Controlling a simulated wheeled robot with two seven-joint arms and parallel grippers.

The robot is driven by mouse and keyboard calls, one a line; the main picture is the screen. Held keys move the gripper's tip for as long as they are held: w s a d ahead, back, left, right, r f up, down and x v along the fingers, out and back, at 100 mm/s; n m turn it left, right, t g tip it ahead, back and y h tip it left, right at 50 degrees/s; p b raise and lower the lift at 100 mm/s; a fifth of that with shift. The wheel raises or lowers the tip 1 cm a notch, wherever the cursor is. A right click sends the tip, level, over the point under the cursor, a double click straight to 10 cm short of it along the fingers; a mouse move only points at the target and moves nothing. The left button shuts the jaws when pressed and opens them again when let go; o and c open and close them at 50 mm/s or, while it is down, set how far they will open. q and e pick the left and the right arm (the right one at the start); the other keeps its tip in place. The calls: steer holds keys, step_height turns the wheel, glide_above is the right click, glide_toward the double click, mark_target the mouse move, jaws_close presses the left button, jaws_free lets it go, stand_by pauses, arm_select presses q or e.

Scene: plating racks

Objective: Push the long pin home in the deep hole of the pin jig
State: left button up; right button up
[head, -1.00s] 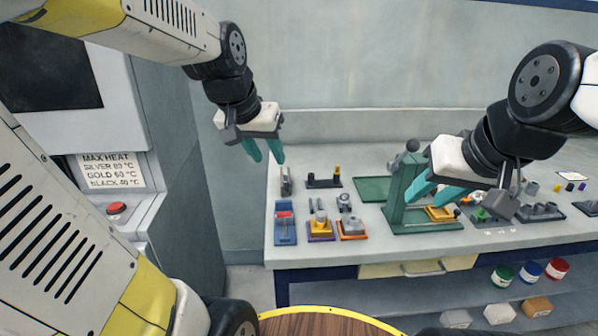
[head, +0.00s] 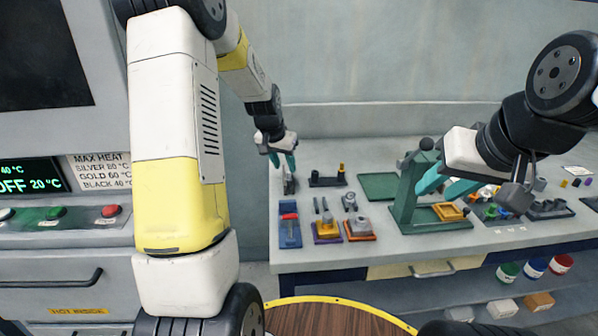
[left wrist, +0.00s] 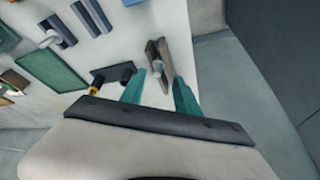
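A low black block (head: 327,181) stands at the back left of the bench, with an upright gold-topped pin (head: 341,168) at its right end; I take these for the pin jig and long pin. In the left wrist view the block (left wrist: 108,76) and gold top (left wrist: 95,89) lie left of my fingers. My left gripper (head: 283,163) is open, pointing down over a small grey-brown upright fixture (head: 289,184). That fixture (left wrist: 158,62) appears between the fingers in the left wrist view, not visibly gripped. My right gripper (head: 436,190) is open, in front of the green press.
A green press (head: 404,200) stands mid-bench, with a green mat (head: 378,186) left of it. A blue tray (head: 290,232) and small yellow and grey fixtures (head: 327,228) are at the front left. A round wooden table (head: 325,318) is nearer me.

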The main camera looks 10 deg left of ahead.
mark_target(288, 173)
arm_select(q)
steer(key=x, duration=0.4)
steer(key=shift+d+f, duration=0.1)
steer(key=shift+d, duration=0.1)
jaws_close()
